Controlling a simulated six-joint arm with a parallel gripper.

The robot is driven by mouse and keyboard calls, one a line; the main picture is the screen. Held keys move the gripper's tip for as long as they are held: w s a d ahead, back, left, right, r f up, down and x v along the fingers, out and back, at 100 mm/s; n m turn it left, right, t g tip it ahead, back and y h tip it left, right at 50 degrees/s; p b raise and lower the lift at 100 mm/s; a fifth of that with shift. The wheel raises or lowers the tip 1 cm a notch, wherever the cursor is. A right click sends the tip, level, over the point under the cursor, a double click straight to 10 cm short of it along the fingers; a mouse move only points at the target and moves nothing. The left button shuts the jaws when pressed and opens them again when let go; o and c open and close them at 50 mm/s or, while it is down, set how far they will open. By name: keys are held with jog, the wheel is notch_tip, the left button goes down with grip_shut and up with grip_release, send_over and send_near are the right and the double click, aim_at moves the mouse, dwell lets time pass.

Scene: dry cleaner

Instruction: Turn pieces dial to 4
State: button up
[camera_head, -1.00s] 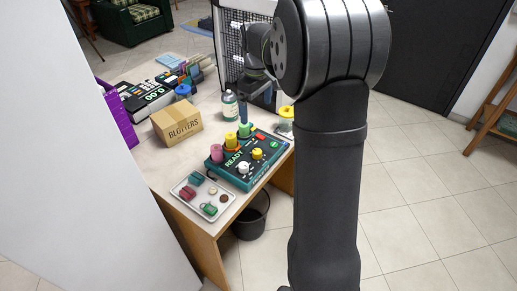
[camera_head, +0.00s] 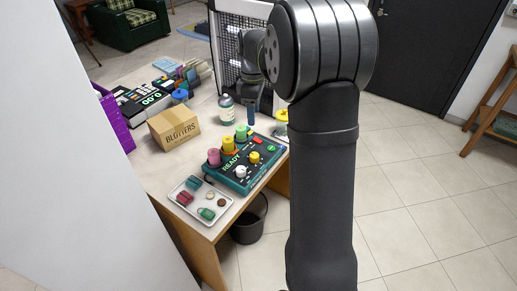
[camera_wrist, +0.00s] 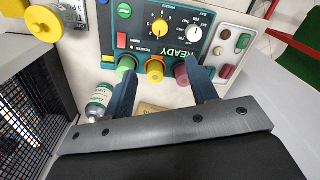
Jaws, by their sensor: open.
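The teal control box (camera_head: 240,183) sits near the table's front edge. It carries a yellow dial (camera_head: 254,158) and a white dial (camera_head: 241,172). In the wrist view the yellow dial (camera_wrist: 160,27) has a ring of numbers and the white dial (camera_wrist: 194,33) a ring of small words. The label telling which is the pieces dial is too small to read surely. My gripper (camera_wrist: 163,71) is open and empty, with its two dark-blue fingers apart at the box's back edge, off both dials. In the head view a finger (camera_head: 252,115) shows behind the box; my arm hides much of the gripper.
Green (camera_wrist: 125,65), orange (camera_wrist: 155,68) and pink (camera_wrist: 182,74) cylinders stand along the box's back edge. A bottle (camera_head: 226,108) and a blotters carton (camera_head: 174,128) stand behind it. A tray (camera_head: 222,215) of small items lies in front. A bin (camera_head: 245,228) stands below.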

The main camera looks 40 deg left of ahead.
jog(key=n, duration=0.2)
send_near(254, 154)
notch_tip(254, 154, down, 9)
jog(key=shift+s+d+f, duration=0.1)
jog(key=shift+s+d, duration=0.05)
jog(key=shift+d, duration=0.05)
jog(key=shift+c, duration=0.4)
jog(key=c, duration=0.9)
